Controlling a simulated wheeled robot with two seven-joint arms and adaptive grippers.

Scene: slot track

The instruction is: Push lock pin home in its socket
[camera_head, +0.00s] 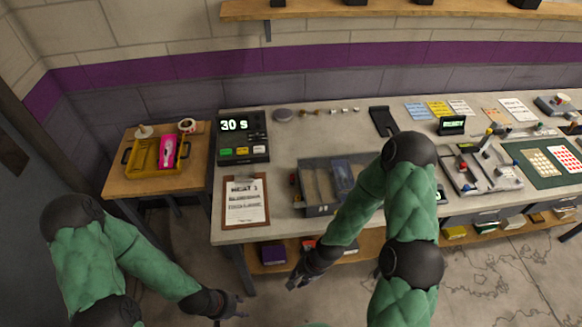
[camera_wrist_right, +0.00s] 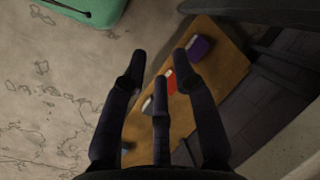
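A grey slot track fixture (camera_head: 322,208) stands at the front of the table, with a blue-grey block in its right part and a small reddish part at its left end. I cannot make out the lock pin or its socket for certain at this size; my right arm covers part of the fixture's right side. My left gripper (camera_head: 236,305) is low in front of the table, apart from everything, and its fingers look spread and empty. My right gripper (camera_head: 297,281) hangs below the table's front edge. In the right wrist view, its fingers (camera_wrist_right: 160,75) are apart with nothing between them.
A clipboard (camera_head: 245,202) and a timer box reading 30 S (camera_head: 242,138) are left of the fixture. A yellow tray (camera_head: 150,157) sits on a side table. A lower shelf (camera_head: 270,264) holds small boxes. Other fixtures (camera_head: 482,170) and cards fill the right of the table.

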